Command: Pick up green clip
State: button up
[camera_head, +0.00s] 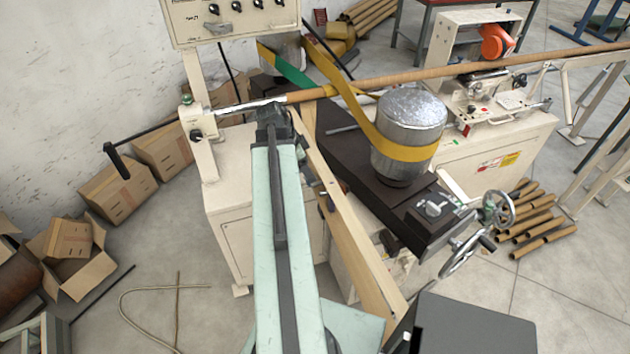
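I cannot make out a distinct green clip. A green band (290,71) shows beside the yellow belt (350,103) near the back drum. My pale green arm reaches up from the bottom centre. My gripper (271,112) is the dark end of it, in front of the long brown tube (420,76). Its fingers are too small and dark to tell whether they are open, and no held thing is visible.
The yellow belt wraps a metal drum (410,120) on the dark machine bed. A wooden plank (350,225) slants right of my arm. Handwheels (497,209) stick out at the right. Cardboard boxes (118,190) lie at left; brown tubes (538,233) lie at right.

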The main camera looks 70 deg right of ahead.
jog(key=b+x, duration=0.6)
jog(key=x, duration=0.1)
jog(key=shift+s+f, duration=0.1)
jog(key=shift+f, duration=0.2)
jog(key=shift+r, duration=0.2)
grip_shut()
